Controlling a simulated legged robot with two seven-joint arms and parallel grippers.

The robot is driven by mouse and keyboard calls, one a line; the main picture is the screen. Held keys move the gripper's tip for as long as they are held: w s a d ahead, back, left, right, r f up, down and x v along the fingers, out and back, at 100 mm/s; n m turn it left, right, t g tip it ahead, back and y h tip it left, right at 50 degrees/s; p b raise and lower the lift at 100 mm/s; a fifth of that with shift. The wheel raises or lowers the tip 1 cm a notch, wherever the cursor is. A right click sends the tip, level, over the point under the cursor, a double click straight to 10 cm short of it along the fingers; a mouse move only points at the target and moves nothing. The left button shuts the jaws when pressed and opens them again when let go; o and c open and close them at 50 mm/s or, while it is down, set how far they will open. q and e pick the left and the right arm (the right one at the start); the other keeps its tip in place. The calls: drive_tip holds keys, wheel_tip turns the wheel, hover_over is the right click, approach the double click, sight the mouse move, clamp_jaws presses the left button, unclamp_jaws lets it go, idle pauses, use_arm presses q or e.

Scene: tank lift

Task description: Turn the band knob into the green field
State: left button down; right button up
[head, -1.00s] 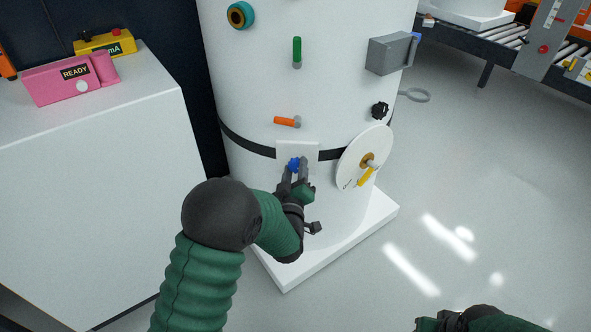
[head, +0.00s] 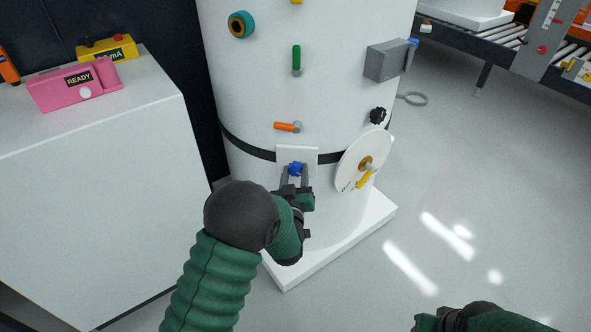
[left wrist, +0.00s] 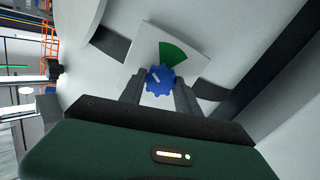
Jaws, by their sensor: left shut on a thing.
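The band knob (head: 295,168) is blue and toothed, on a white plate (head: 310,154) low on the tank. In the left wrist view the knob (left wrist: 160,80) carries a short white mark, and the green field (left wrist: 178,52) is a wedge on the plate beyond it, up and to the right. I cannot tell which end of the mark points. My left gripper (head: 294,174) is shut on the knob, one finger on each side, also seen in the left wrist view (left wrist: 160,91). My right gripper (head: 432,323) is partly in view at the bottom edge, away from the tank; its jaws are unclear.
The white tank (head: 250,80) carries an orange lever (head: 286,127), a green handle (head: 296,60) and a black knob (head: 377,116). A white disc (head: 352,155) with a yellow handle stands close right of the knob. A white cabinet (head: 90,180) is at left. The floor at right is clear.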

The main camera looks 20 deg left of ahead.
use_arm(q)
drive_tip(key=m+p, duration=0.3)
drive_tip(key=m, duration=0.3)
drive_tip(key=shift+d+m+p, duration=0.1)
drive_tip(key=shift+m+p, duration=0.2)
drive_tip(key=shift+p, duration=0.05)
drive_tip(key=m+p, duration=0.2)
drive_tip(key=m, duration=0.1)
drive_tip(key=shift+m, duration=0.4)
drive_tip(key=shift+f+m+p, duration=0.1)
drive_tip(key=shift+m+p, duration=0.25)
drive_tip(key=shift+m, duration=0.25)
drive_tip(key=shift+d+f, duration=0.1)
drive_tip(key=c, duration=1.2)
unclamp_jaws()
drive_tip(key=o, duration=0.3)
